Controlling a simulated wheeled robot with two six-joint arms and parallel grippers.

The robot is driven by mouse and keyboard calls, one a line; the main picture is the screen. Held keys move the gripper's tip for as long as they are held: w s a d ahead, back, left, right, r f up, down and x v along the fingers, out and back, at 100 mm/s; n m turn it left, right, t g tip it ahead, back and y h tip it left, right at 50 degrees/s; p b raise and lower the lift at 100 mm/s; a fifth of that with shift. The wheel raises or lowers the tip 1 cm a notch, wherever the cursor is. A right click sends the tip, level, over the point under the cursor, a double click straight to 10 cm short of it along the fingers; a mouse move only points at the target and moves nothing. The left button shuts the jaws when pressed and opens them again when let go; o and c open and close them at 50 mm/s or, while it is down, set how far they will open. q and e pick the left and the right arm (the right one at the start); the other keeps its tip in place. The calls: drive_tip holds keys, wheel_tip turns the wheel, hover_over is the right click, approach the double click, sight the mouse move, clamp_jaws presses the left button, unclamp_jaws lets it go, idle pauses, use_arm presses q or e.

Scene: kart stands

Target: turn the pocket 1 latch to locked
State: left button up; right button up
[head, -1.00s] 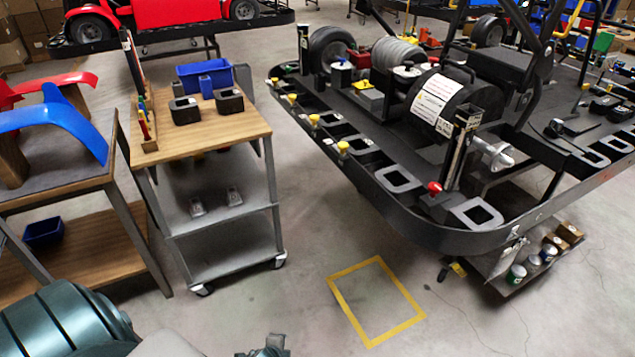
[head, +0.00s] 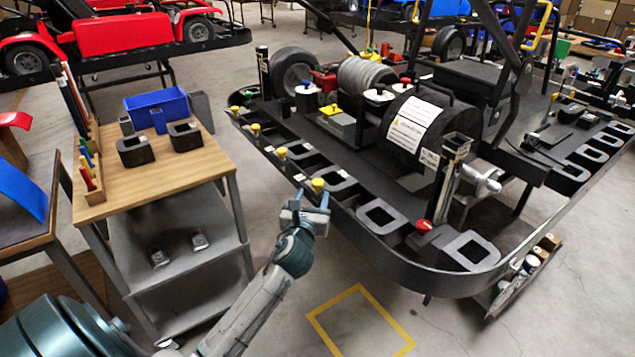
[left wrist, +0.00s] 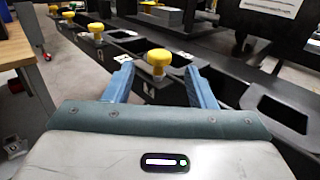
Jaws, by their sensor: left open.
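Several yellow latch knobs stand along the near rim of the dark kart stand (head: 385,262). The nearest yellow knob (head: 318,184) is just beyond my left gripper (head: 312,200). In the left wrist view that yellow knob (left wrist: 159,57) shows between the open blue fingers of my left gripper (left wrist: 160,80), a little beyond their tips and apparently not gripped. A small white marking lies on the dark block below it. I cannot read which knob belongs to pocket 1, nor whether its latch is locked. My right gripper is not in view.
A red knob (head: 424,226) sits farther right on the rim, between open rectangular pockets. A wooden-topped cart (head: 170,178) with a blue bin (head: 157,109) stands at the left. A yellow floor outline (head: 361,322) marks clear floor in front of the stand.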

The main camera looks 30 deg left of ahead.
sight(316, 185)
use_arm(q)
drive_tip(key=x, duration=0.6)
drive_tip(key=shift+w+a, duration=0.3)
drive_tip(key=shift+w, duration=0.25)
drive_tip(key=c, duration=0.9)
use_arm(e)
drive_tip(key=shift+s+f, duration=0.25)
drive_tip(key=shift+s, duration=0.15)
